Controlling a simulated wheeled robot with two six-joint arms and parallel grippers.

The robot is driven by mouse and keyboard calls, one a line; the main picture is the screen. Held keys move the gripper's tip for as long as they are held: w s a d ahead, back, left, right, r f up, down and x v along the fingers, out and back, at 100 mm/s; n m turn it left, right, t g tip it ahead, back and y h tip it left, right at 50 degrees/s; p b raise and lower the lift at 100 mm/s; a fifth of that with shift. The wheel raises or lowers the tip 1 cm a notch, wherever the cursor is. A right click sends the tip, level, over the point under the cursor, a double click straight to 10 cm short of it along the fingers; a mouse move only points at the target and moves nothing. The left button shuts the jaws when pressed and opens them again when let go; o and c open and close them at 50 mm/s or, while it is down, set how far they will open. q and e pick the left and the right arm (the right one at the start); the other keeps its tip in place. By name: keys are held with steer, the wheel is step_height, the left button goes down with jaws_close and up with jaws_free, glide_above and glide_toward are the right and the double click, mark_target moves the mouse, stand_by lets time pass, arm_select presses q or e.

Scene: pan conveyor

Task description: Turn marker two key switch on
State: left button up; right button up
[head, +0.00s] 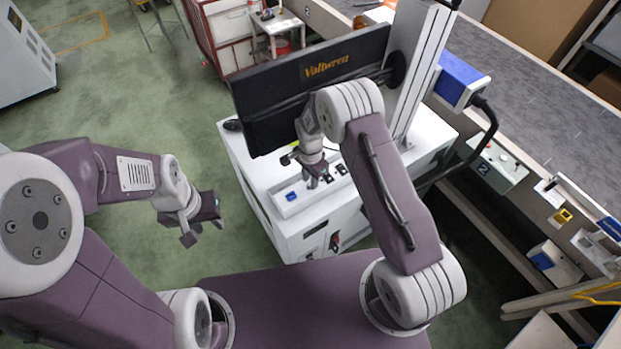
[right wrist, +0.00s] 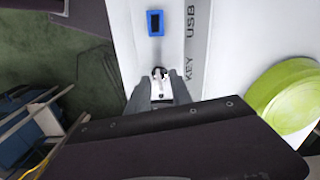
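The key switch (right wrist: 160,73) shows in the right wrist view as a small dark round lock with a pale key, on a white panel strip beside the printed word KEY. My right gripper (right wrist: 161,88) is over the panel with its two grey fingers apart, one on each side just below the switch. White panel shows between the fingers; contact with the key cannot be told. In the head view my right gripper (head: 319,181) points down at the panel of the white marker cabinet (head: 290,233) and hides the key switch. My left gripper (head: 203,233) is open and empty, left of the cabinet.
A blue USB socket (right wrist: 155,22) is on the same panel. A lime green round object (right wrist: 285,95) lies right of it. A black Voltwren monitor (head: 310,85) stands behind my right gripper. Green floor is free at left.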

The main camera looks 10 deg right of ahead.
step_height(320, 180, up, 9)
steer(key=b, duration=0.1)
stand_by(0.7)
